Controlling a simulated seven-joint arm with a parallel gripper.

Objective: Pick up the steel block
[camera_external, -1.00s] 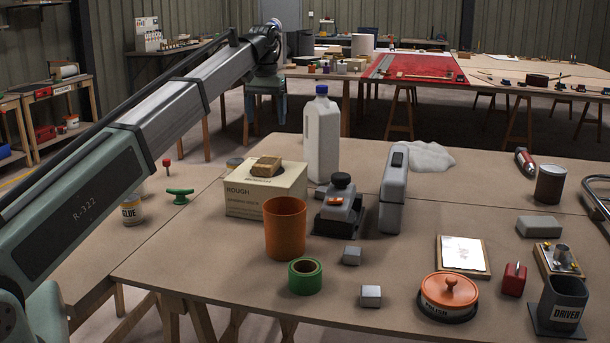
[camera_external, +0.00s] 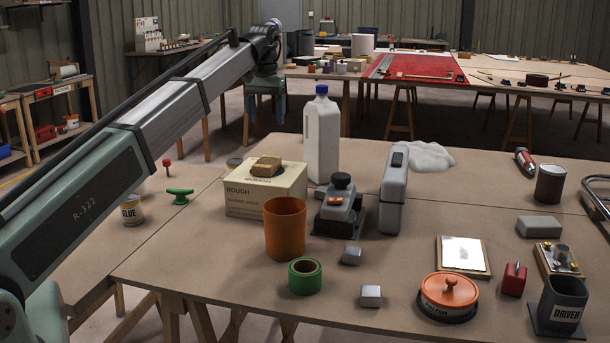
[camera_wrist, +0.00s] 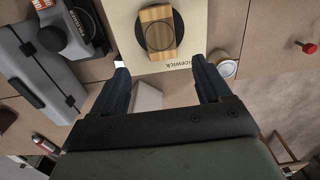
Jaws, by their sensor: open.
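A larger flat grey block (camera_external: 539,227) lies at the right. I cannot tell which is the steel block. In the wrist view my gripper (camera_wrist: 163,80) is open, its two dark fingers apart. A pale, block-like thing (camera_wrist: 147,97) shows between the fingers, partly hidden by the gripper body; I cannot tell what it is or whether it is touched.
A cardboard box (camera_external: 250,203) carries a wooden block (camera_external: 266,167). A tall white jug (camera_external: 321,140), a grey case (camera_external: 394,190), an orange cup (camera_external: 285,230) and a green tape roll (camera_external: 305,277) stand close by. The table's left front is clear.

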